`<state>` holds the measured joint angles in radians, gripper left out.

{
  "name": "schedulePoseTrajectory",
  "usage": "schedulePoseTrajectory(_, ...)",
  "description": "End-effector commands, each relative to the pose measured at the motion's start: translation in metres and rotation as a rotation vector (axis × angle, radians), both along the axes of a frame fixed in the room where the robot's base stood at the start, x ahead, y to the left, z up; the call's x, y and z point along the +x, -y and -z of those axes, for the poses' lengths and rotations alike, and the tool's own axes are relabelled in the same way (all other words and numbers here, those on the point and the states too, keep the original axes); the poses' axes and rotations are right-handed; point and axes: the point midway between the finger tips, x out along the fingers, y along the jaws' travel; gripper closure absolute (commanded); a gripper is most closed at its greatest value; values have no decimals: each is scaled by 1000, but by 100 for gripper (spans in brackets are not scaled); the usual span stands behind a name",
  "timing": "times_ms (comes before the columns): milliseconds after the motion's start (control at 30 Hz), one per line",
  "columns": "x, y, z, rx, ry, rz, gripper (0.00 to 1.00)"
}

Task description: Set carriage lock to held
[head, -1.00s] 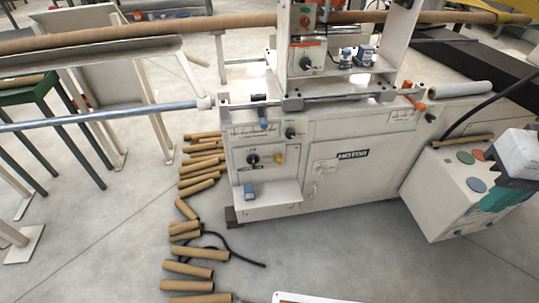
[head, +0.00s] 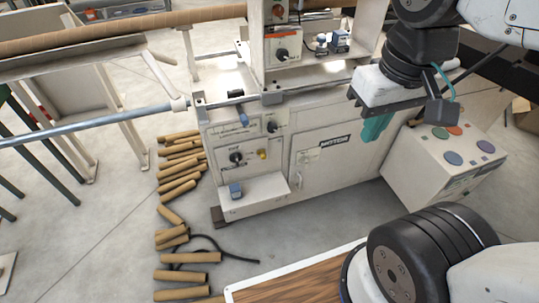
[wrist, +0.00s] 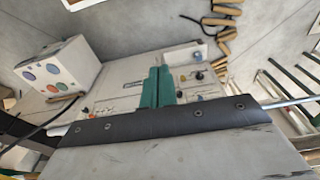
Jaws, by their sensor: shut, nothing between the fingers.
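The cream winder cabinet (head: 340,165) carries several controls, and I cannot read which one is the carriage lock. A black knob (head: 272,126) and a blue handle (head: 243,118) sit on its upper panel. A black selector (head: 236,157) and a yellow knob (head: 262,154) are below. The upright carriage (head: 258,45) above has another black knob (head: 282,54). My gripper (head: 374,128) has green fingers, shut and empty, in front of the cabinet's right part, apart from these controls. The wrist view shows the shut fingers (wrist: 157,88) too, with the cabinet panel behind them.
A control box with coloured buttons (head: 445,160) stands at the right. Cardboard tubes (head: 180,165) and a black cable (head: 225,248) lie on the floor at the left. A steel bar (head: 90,124) sticks out left. A wood-topped surface (head: 290,285) is in front.

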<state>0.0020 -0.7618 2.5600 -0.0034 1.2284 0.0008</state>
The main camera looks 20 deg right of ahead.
Motion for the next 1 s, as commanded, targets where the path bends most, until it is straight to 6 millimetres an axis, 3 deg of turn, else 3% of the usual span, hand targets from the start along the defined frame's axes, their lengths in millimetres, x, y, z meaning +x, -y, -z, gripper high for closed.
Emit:
schedulePoseTrajectory(167,5,-4,3,30,-31,-13,100)
schedulePoseTrajectory(367,34,-26,17,193,-158,-78,100)
schedulePoseTrajectory(700,119,-56,57,634,-271,-156,100)
schedulePoseTrajectory(1000,207,-50,117,1003,-169,-111,100)
